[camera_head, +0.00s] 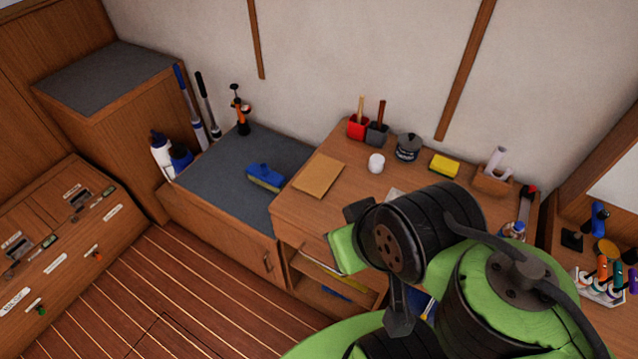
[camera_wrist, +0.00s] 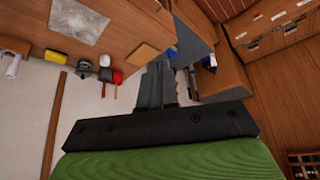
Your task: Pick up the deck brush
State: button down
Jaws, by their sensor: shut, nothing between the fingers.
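The deck brush (camera_head: 266,177) has a blue block with pale bristles. It lies on the grey top of the low cabinet (camera_head: 225,185), left of the wooden desk, in the head view. In the wrist view my gripper (camera_wrist: 158,70) shows its dark fingers together, with nothing between them. The fingers point toward the grey cabinet top (camera_wrist: 190,42) and are well apart from it. I cannot make out the brush clearly in the wrist view; the fingers cover part of that area. In the head view my arm hides the gripper's fingertips.
A tan board (camera_head: 319,175) lies on the desk just right of the brush. White and blue bottles (camera_head: 161,152) and upright poles (camera_head: 190,105) stand at the cabinet's back left. Red and grey holders (camera_head: 358,127), a dark jar (camera_head: 408,147) and a yellow sponge (camera_head: 444,165) stand along the wall.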

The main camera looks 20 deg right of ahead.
aim_at(261, 174)
jog(key=i+j, duration=1)
jog(key=j, duration=0.2)
jog(key=i+j, duration=0.55)
jog(key=j+z, duration=0.05)
